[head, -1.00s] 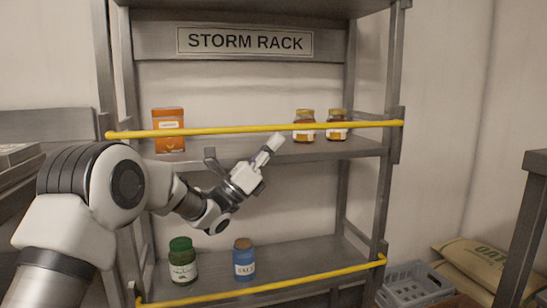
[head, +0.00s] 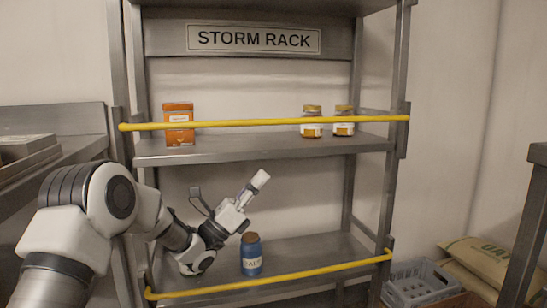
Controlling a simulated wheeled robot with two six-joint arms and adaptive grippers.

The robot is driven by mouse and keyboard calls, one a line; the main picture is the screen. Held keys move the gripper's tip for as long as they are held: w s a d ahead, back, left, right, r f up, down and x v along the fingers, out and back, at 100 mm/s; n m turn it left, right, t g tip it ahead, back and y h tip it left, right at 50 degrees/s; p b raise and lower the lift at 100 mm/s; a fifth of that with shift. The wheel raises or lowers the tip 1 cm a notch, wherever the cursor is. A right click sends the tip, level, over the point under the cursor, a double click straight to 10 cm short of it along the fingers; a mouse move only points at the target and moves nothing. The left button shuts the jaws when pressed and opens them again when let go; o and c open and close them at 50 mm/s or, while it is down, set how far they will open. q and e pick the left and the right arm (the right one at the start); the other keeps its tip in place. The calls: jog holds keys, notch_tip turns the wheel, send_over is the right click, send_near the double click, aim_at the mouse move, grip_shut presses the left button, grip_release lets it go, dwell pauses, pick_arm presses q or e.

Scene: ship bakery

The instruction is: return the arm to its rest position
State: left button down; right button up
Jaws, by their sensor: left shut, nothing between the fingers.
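My left gripper (head: 258,183) is shut and empty. My right gripper is not in view. The storm rack (head: 262,146) stands ahead with a yellow bar (head: 265,124) across its upper shelf and another yellow bar (head: 270,279) across the lower one. The green-lidded jar is hidden behind my left arm.
An orange tin (head: 179,127) and two amber jars (head: 312,122) (head: 344,121) stand on the upper shelf. A blue jar (head: 251,256) stands on the lower shelf, close to my gripper. A grey crate (head: 418,279) and sacks (head: 487,258) lie at the lower right.

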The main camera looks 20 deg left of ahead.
pick_arm(q)
jog(key=shift+v, duration=0.85)
